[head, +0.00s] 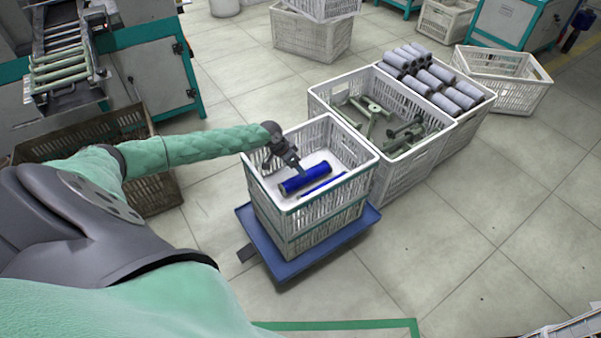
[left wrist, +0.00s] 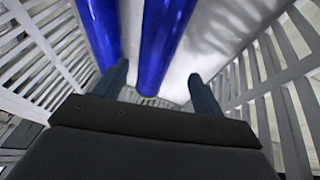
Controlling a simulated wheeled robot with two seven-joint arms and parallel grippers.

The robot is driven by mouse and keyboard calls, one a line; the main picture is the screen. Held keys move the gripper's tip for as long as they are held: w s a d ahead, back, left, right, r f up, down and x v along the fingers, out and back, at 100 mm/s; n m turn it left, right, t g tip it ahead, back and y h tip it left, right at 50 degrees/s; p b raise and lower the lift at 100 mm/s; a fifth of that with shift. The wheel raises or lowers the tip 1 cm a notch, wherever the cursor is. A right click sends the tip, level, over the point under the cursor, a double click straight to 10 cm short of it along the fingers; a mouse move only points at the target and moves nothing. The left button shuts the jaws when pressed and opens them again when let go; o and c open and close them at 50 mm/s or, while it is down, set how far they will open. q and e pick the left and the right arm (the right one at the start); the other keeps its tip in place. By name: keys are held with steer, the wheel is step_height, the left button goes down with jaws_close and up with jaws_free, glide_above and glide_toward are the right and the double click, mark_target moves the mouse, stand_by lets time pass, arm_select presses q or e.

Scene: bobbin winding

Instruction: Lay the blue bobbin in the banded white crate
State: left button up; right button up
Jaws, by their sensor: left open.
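A blue bobbin (head: 305,180) lies in the white crate (head: 365,165), which has a green band and is on top of another crate on a blue dolly. A second, thinner-looking blue strip (head: 323,186) shows beside it, partly cut off by the near wall. In the left wrist view two blue cylinders show, one (left wrist: 98,28) at the left and one (left wrist: 165,40) in the middle. My left gripper (head: 298,169) reaches down into the crate. Its open fingers (left wrist: 158,75) stand either side of the middle cylinder's end, with a gap at the right finger. My right gripper is not in view.
A white crate with greenish metal parts (head: 385,130) stands close to the right, then one with several grey rolls (head: 435,75). A dark crate (head: 160,190) is at the left beneath my arm.

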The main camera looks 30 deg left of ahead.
arm_select(q)
steer(key=v, duration=0.5)
steer(key=shift+s+a+r, duration=0.1)
steer(key=shift+r, duration=0.25)
stand_by(0.5)
